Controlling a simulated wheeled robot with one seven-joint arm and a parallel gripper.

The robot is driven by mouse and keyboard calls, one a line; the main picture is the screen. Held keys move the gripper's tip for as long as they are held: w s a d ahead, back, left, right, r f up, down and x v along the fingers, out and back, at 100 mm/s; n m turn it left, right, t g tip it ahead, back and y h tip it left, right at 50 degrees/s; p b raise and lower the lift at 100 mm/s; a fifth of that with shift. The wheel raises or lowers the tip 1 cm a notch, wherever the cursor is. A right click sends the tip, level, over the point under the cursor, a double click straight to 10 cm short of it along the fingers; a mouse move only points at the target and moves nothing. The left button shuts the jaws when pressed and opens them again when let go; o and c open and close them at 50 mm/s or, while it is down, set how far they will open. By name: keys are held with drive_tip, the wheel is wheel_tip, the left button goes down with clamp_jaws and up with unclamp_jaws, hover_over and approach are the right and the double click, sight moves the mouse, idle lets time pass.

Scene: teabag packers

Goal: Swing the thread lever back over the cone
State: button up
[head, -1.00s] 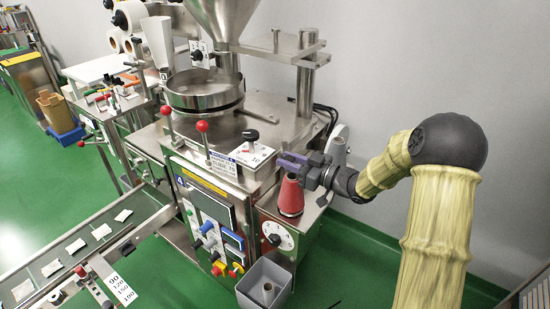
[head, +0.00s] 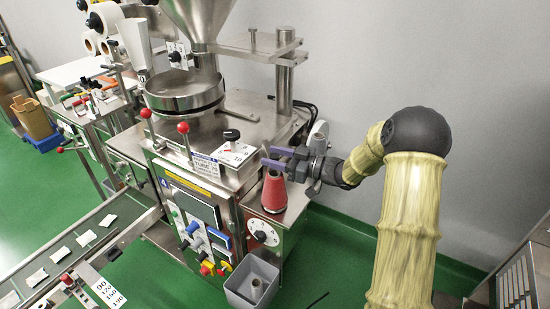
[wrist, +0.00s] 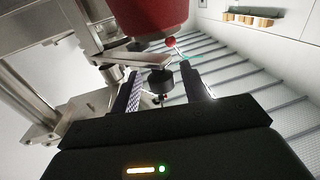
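The wrist view shows the gripper (wrist: 166,88) open. A flat metal arm, probably the thread lever (wrist: 145,60), crosses just beyond the fingertips below the cone. A small red ball and a dark round knob (wrist: 161,80) show near it. I cannot tell whether the fingers touch anything. The lever is not clear in the head view.
A grey bin (head: 251,284) with a spool stands on the floor in front. A grey wall is behind my arm.

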drive_tip(key=shift+s+d+f, duration=0.15)
drive_tip(key=shift+s+d, duration=0.05)
drive_tip(key=shift+d, duration=0.2)
drive_tip(key=b+v, duration=0.3)
drive_tip(key=v, duration=1.3)
drive_tip(key=shift+d, duration=0.25)
